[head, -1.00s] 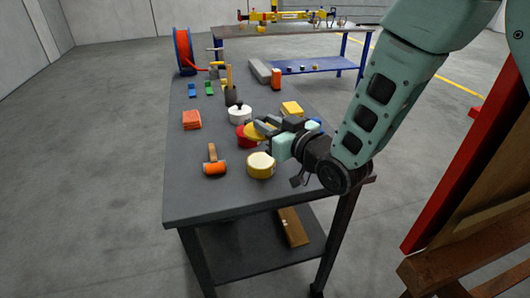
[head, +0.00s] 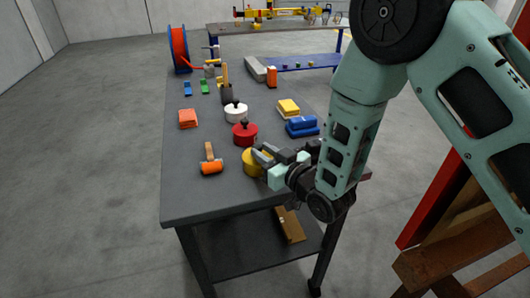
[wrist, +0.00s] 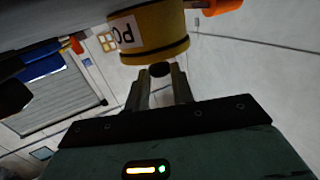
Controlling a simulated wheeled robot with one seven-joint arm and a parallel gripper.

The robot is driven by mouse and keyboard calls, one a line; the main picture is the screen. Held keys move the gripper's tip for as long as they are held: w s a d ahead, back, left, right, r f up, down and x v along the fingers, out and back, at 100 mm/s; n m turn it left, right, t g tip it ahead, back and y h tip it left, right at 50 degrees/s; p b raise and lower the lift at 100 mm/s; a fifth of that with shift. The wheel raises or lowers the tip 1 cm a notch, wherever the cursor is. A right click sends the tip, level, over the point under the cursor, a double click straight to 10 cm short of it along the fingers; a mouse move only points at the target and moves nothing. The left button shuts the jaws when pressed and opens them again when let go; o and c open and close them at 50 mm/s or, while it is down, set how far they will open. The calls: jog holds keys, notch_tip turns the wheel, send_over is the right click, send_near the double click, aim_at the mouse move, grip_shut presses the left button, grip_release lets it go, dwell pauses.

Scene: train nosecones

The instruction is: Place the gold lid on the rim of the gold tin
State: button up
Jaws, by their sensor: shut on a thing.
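The gold tin (head: 251,168) stands near the right front part of the grey table, partly hidden by my gripper (head: 266,155). In the wrist view the gold tin (wrist: 165,28) appears upside down, with a white lettered label. The gold lid (wrist: 152,57) is in line with its rim, with a dark line between them. I cannot tell whether the lid is fully seated. My gripper (wrist: 160,73) is shut on the lid's black knob (wrist: 160,69), which shows between the fingertips.
A red lidded tin (head: 244,135) stands just behind the gold tin, and a white lidded one (head: 236,114) behind that. An orange-headed mallet (head: 211,166) lies to the left. Blue blocks (head: 302,126) and yellow blocks (head: 288,108) are at the right. The table's front left is clear.

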jog(key=shift+f, duration=0.2)
jog(key=o, duration=1)
jog(key=shift+r, duration=0.1)
jog(key=shift+r, duration=0.2)
jog(key=shift+v, duration=6)
